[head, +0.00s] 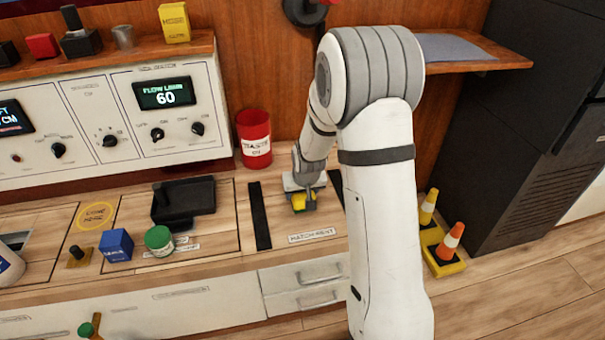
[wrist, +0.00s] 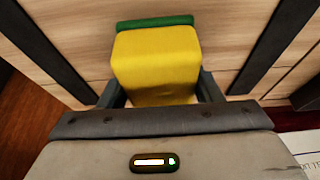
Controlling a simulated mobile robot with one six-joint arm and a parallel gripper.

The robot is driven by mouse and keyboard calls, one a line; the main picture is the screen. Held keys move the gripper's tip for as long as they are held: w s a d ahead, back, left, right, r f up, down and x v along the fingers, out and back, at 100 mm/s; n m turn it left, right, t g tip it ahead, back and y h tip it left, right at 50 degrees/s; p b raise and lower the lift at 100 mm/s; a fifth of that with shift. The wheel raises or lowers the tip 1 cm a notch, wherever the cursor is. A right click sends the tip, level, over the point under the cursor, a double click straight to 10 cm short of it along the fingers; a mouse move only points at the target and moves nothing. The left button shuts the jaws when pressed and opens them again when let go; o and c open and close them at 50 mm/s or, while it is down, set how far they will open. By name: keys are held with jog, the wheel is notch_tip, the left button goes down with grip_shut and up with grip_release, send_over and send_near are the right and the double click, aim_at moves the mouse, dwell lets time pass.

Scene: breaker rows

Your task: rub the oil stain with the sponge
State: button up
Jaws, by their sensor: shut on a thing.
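The sponge (head: 302,202) is yellow with a green layer, and my gripper (head: 303,192) is shut on it at the wood counter, between two dark strips. In the wrist view the sponge (wrist: 155,62) sits between my gripper's fingers (wrist: 160,92), with its green layer at the far side. I cannot tell whether the sponge touches the counter. No oil stain shows in either view; it may be hidden by the sponge, my gripper or my arm.
A red bin (head: 254,140) stands behind and left of my gripper. A black tray (head: 183,202), a green-lidded tin (head: 159,240) and a blue box (head: 116,245) are further left. A control panel (head: 110,112) backs the counter.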

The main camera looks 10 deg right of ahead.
notch_tip(320, 180, up, 3)
jog(key=shift+r+p, duration=0.1)
jog(key=shift+p, duration=0.4)
jog(key=shift+r+p, duration=1.55)
jog(key=shift+r, duration=0.6)
